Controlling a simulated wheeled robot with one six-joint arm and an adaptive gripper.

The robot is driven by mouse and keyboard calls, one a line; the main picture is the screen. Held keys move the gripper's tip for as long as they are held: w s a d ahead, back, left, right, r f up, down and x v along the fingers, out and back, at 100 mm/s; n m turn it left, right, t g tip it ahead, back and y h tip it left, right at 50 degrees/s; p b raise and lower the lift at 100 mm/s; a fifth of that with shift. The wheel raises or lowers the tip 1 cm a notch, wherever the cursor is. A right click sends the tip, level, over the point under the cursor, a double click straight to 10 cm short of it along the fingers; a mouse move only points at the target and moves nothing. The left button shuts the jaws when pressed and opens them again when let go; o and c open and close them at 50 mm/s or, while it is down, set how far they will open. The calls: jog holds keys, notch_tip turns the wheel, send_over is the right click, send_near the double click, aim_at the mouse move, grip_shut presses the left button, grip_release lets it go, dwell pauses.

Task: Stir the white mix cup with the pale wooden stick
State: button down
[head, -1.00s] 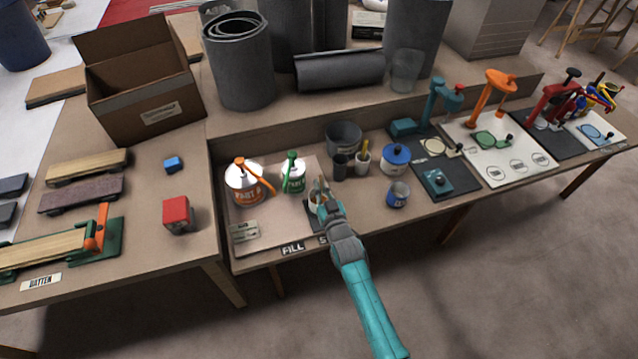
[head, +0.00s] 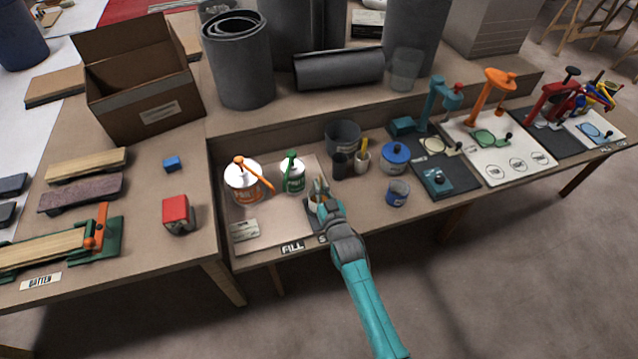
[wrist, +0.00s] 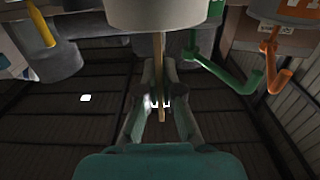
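The white mix cup (head: 313,205) stands at the front of the workbench, partly hidden behind my gripper (head: 320,188) in the head view. In the wrist view the cup (wrist: 158,12) fills the top middle. The pale wooden stick (wrist: 159,65) runs between the two fingers of my gripper (wrist: 157,102), which are closed around it. One end of the stick reaches the cup; the cup wall hides how deep it goes.
Left of the cup stand a white can with an orange pump (head: 243,182) and one with a green pump (head: 293,176). Behind are a dark bucket (head: 343,135) and small pots. A blue-lidded tin (head: 396,158) and an open blue-and-white tin (head: 397,194) stand to the right.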

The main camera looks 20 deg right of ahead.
aim_at(320, 175)
jog(key=shift+r, duration=3.5)
jog(key=shift+r, duration=2.55)
